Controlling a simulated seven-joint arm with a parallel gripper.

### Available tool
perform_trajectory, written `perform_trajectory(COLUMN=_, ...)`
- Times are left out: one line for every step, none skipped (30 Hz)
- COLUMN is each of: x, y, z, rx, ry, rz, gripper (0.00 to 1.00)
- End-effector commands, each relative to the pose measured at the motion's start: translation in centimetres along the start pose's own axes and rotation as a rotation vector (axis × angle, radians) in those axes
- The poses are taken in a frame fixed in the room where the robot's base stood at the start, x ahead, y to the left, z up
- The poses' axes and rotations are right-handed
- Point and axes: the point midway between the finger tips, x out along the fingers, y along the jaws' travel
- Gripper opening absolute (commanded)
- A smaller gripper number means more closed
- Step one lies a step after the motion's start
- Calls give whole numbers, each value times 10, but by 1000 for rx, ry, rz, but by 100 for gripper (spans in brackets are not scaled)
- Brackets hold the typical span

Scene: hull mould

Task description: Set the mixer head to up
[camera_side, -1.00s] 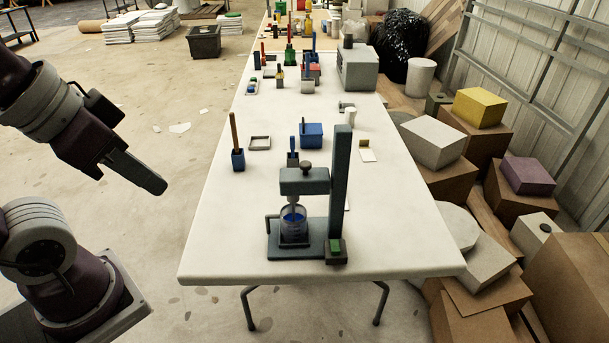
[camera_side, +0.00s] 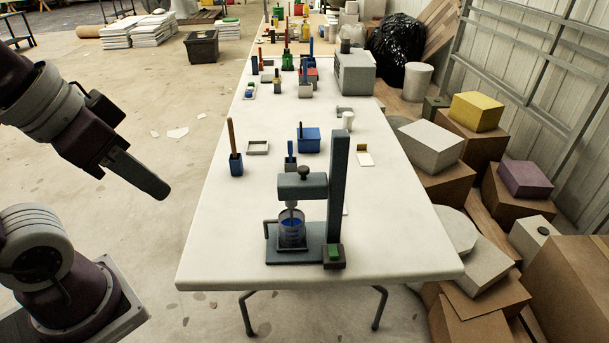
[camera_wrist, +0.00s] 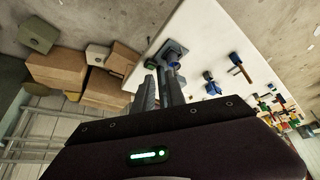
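The mixer stands at the near end of the white table in the side view, with an upright dark column (camera_side: 339,185) on a flat base (camera_side: 290,258). Its mixer head (camera_side: 303,186) juts left from the column, with a dark knob on top. The head sits low, its shaft reaching down into a clear beaker (camera_side: 292,233) with blue contents. A green button (camera_side: 334,252) is on a box at the column's foot. My gripper (camera_side: 160,188) hangs left of the table, well apart from the mixer. In the wrist view its fingers (camera_wrist: 158,82) look slightly apart and empty, with the mixer beyond.
A blue holder with a wooden handle (camera_side: 236,160), a small tray (camera_side: 258,147) and a blue box (camera_side: 309,140) stand behind the mixer. A grey box (camera_side: 354,73) is farther back. Cartons (camera_side: 475,308) crowd the right side. The space between gripper and table is clear.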

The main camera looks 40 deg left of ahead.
Motion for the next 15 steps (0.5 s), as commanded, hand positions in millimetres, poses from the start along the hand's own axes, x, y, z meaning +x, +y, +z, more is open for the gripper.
perform_trajectory(x=-1, y=0, z=-14, rx=-50, ry=-20, rz=1, gripper=28)
perform_trajectory(x=-1, y=0, z=-26, rx=-103, ry=-39, rz=1, gripper=33)
perform_trajectory(x=0, y=0, z=-48, rx=-196, ry=-69, rz=-2, gripper=41)
perform_trajectory(x=3, y=0, z=-67, rx=-279, ry=-96, rz=-8, gripper=47)
perform_trajectory(x=8, y=-1, z=-87, rx=-370, ry=-125, rz=-16, gripper=47)
perform_trajectory(x=18, y=-2, z=-114, rx=-493, ry=-163, rz=-33, gripper=47)
perform_trajectory(x=29, y=-3, z=-132, rx=-585, ry=-190, rz=-49, gripper=47)
perform_trajectory(x=41, y=-4, z=-150, rx=-677, ry=-217, rz=-68, gripper=47)
perform_trajectory(x=59, y=-6, z=-173, rx=-797, ry=-249, rz=-98, gripper=47)
perform_trajectory(x=75, y=-7, z=-188, rx=-886, ry=-272, rz=-123, gripper=47)
perform_trajectory(x=92, y=-9, z=-201, rx=-972, ry=-291, rz=-151, gripper=47)
perform_trajectory(x=116, y=-11, z=-216, rx=-1077, ry=-315, rz=-190, gripper=47)
perform_trajectory(x=132, y=-12, z=-225, rx=-1151, ry=-329, rz=-218, gripper=47)
perform_trajectory(x=149, y=-13, z=-232, rx=-1218, ry=-340, rz=-246, gripper=47)
perform_trajectory(x=169, y=-15, z=-239, rx=-1296, ry=-353, rz=-282, gripper=47)
